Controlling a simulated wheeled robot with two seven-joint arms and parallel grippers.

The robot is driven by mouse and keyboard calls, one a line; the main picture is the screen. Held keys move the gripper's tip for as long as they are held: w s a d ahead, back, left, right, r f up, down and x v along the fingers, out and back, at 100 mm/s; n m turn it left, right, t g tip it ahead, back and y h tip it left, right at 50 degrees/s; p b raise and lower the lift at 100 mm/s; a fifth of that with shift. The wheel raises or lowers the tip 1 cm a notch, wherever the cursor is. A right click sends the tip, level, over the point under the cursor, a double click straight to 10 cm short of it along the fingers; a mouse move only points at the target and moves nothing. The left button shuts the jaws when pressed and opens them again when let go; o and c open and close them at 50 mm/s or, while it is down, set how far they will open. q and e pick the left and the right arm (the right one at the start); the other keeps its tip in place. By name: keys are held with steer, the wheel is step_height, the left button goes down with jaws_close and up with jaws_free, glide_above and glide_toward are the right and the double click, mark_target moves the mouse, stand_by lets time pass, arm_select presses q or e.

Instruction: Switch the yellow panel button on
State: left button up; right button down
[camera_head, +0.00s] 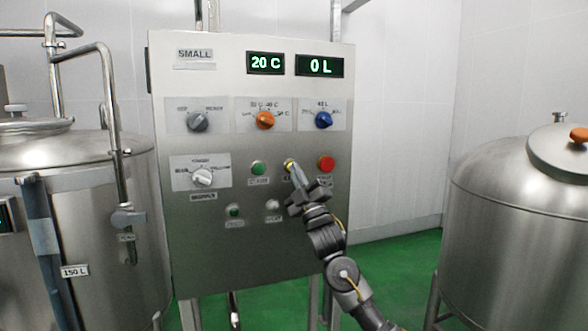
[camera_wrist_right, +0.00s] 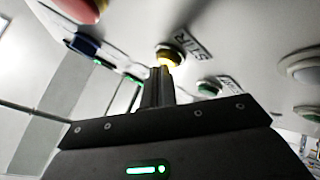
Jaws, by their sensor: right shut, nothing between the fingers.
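The yellow button (camera_head: 289,163) is on the steel control panel (camera_head: 250,225), between a green button (camera_head: 258,168) and a red button (camera_head: 326,163). My right gripper (camera_head: 292,172) is shut and empty, with its fingertips at the yellow button, covering part of it. In the right wrist view the yellow button (camera_wrist_right: 170,56) looks lit beside a label reading STIR, and the closed fingertips (camera_wrist_right: 166,72) are right at its lower edge, seemingly touching it. My left gripper is not in view.
The panel also carries an orange knob (camera_head: 265,120), a blue knob (camera_head: 323,119), grey and white knobs, and displays reading 20 C and 0 L. Steel tanks stand at the left (camera_head: 85,200) and right (camera_head: 515,230). Green floor shows below the panel.

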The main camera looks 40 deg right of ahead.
steer(key=shift+s, duration=0.1)
steer(key=shift+s+a, duration=0.3)
steer(key=shift+s, duration=0.5)
steer(key=s, duration=0.2)
steer(key=s+a, duration=0.2)
steer(key=s, duration=0.1)
steer(key=shift+s, duration=0.3)
